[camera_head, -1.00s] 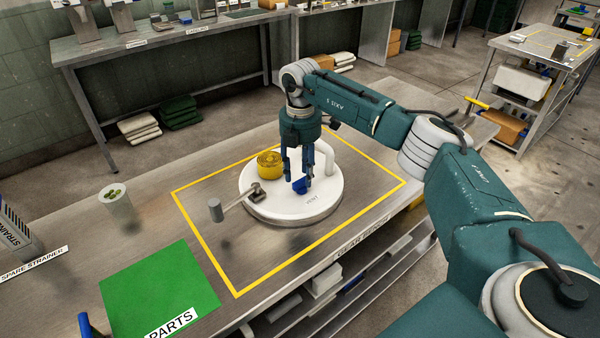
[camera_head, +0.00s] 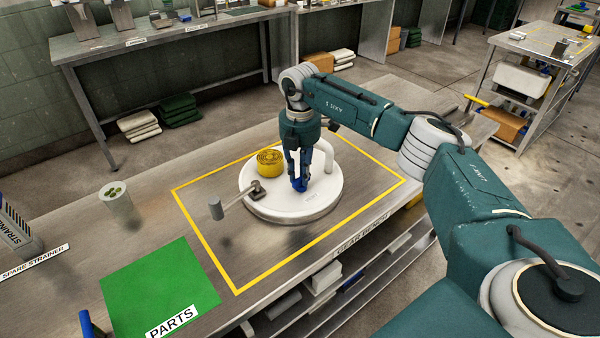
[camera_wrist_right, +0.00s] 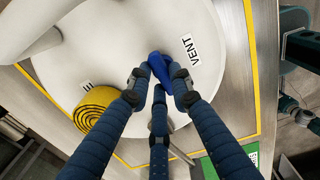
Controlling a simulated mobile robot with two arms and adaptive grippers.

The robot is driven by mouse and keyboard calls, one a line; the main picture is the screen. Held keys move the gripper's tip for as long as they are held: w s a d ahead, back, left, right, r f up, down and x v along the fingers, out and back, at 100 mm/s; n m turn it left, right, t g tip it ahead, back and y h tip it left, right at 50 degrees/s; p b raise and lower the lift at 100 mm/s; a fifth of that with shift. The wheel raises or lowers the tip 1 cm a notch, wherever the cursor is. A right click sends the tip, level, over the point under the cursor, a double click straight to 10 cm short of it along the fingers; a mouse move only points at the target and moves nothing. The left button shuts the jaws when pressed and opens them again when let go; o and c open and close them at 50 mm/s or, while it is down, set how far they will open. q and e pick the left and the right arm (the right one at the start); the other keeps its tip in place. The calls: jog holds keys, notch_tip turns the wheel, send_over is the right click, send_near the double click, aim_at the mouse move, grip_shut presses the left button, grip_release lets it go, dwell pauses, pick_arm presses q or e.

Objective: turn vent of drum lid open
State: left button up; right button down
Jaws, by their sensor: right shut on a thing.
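The white round drum lid (camera_head: 262,206) lies on the bench inside a yellow outline. Its blue vent knob (camera_wrist_right: 160,64) sits beside the VENT label (camera_wrist_right: 189,50) in the right wrist view. My right gripper (camera_head: 300,186) points down over the lid, its fingers closed around the blue vent, which they partly hide in the head view. A yellow coiled item (camera_head: 270,162) and a white curved pipe (camera_head: 327,157) stand on the lid. My left gripper is not in view.
A green PARTS mat (camera_head: 160,287) lies at the front left. A pale cup with green contents (camera_head: 116,200) and a strainer stand (camera_head: 15,225) are on the left. The bench between the cup and the yellow outline is clear.

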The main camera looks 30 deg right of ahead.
jog(key=n, duration=0.4)
jog(key=shift+a+r, duration=0.1)
jog(key=n, duration=0.4)
jog(key=shift+a+n, duration=0.1)
jog(key=shift+n, duration=0.2)
jog(key=n, duration=0.4)
jog(key=shift+s+n, duration=0.15)
jog(key=shift+n, duration=0.15)
jog(key=n, duration=0.4)
jog(key=shift+s, duration=0.1)
jog(key=shift+n, duration=0.3)
jog(key=c, duration=1.5)
grip_release()
jog(key=shift+a, duration=0.1)
jog(key=shift+c, duration=0.2)
